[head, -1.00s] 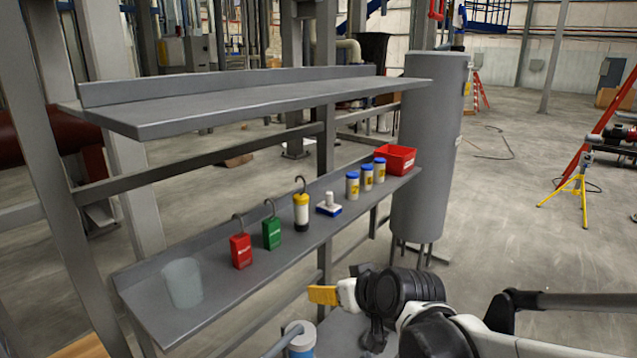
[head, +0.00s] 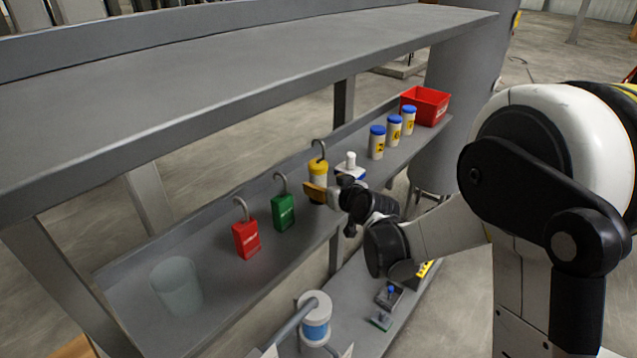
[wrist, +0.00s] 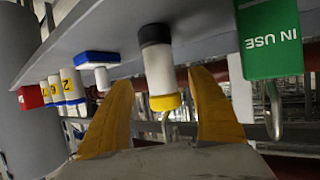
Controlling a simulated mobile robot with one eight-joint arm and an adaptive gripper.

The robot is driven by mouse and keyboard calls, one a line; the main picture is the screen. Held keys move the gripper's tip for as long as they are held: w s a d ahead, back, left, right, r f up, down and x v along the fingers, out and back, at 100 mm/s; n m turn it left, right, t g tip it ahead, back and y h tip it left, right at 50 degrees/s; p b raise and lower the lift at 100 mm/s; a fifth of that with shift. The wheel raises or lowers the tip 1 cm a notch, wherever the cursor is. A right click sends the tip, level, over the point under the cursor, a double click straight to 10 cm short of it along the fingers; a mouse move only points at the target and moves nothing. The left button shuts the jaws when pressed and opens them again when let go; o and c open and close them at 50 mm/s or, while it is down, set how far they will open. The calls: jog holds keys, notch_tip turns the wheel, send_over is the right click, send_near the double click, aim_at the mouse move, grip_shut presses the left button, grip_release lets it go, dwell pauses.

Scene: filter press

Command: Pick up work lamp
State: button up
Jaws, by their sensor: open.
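The work lamp is a cylinder with a yellow cap, a white body, a black end and a hook. In the head view the work lamp (head: 319,170) stands on the middle shelf, its lower part hidden behind my gripper (head: 332,194). In the wrist view, which is upside down, the work lamp (wrist: 160,70) shows ahead, between the two yellow fingers of my gripper (wrist: 165,100). The fingers are open, one on each side of the lamp's yellow cap in the picture. I cannot tell whether they touch it.
A green padlock (head: 283,211) marked "IN USE" and a red padlock (head: 245,238) stand left of the lamp. A blue-and-white item (head: 350,167), blue-lidded jars (head: 377,142) and a red bin (head: 428,105) are to its right. A clear cup (head: 177,285) is far left. The upper shelf (head: 230,80) overhangs.

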aim_at(322, 182)
jog(key=b+x, duration=0.1)
jog(key=x, duration=0.4)
jog(key=shift+f+b, duration=0.2)
jog(key=shift+b, duration=0.2)
jog(key=shift+s+r, duration=0.1)
jog(key=shift+c, duration=0.8)
jog(key=c, duration=1.3)
